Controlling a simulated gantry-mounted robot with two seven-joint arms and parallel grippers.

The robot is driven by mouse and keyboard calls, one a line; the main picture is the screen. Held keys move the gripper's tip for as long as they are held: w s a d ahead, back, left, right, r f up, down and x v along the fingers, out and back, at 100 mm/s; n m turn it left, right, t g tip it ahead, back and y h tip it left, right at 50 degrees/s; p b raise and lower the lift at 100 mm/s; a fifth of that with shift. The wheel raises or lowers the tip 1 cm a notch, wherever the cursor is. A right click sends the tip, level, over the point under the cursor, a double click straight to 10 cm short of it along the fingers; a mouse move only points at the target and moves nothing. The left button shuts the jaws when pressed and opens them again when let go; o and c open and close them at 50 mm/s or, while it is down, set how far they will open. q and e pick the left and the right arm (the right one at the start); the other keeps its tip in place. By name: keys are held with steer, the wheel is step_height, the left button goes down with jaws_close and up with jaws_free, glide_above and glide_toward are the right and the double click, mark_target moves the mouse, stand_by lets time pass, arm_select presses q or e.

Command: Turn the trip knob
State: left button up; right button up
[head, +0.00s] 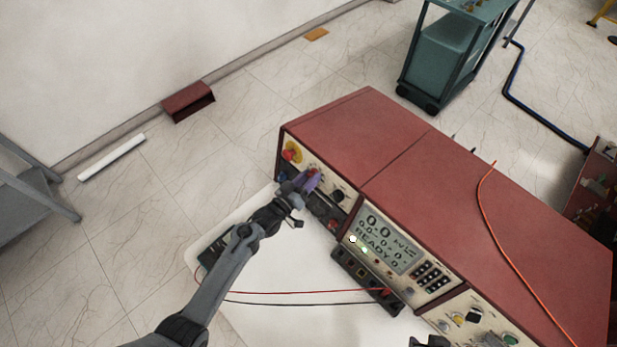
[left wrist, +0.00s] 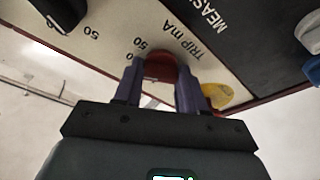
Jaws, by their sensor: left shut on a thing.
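The trip knob (left wrist: 160,68) is red and sits on the cream panel beside the "TRIP mA" lettering in the left wrist view. My left gripper (left wrist: 158,88) has its two purple fingers on either side of the knob and is shut on it. In the head view my left gripper (head: 306,184) is at the left end of the red-cased test set's front panel (head: 350,197), and its fingers mostly hide the knob. A dark part at the bottom edge of the head view may be my right gripper (head: 430,342); its fingers cannot be made out.
A yellow-and-red button (head: 292,152) is left of my left gripper. A black knob (head: 338,195) is to its right, before the lit display (head: 385,238). Red and black leads cross the white table (head: 270,318) below. A teal cart (head: 450,50) stands behind.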

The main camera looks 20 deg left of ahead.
arm_select(q)
steer(key=o, duration=1.1)
steer(key=shift+c, duration=0.2)
steer(key=shift+s, duration=0.1)
steer(key=v, duration=1)
steer(key=shift+s+a, duration=0.15)
steer(key=shift+s, duration=0.15)
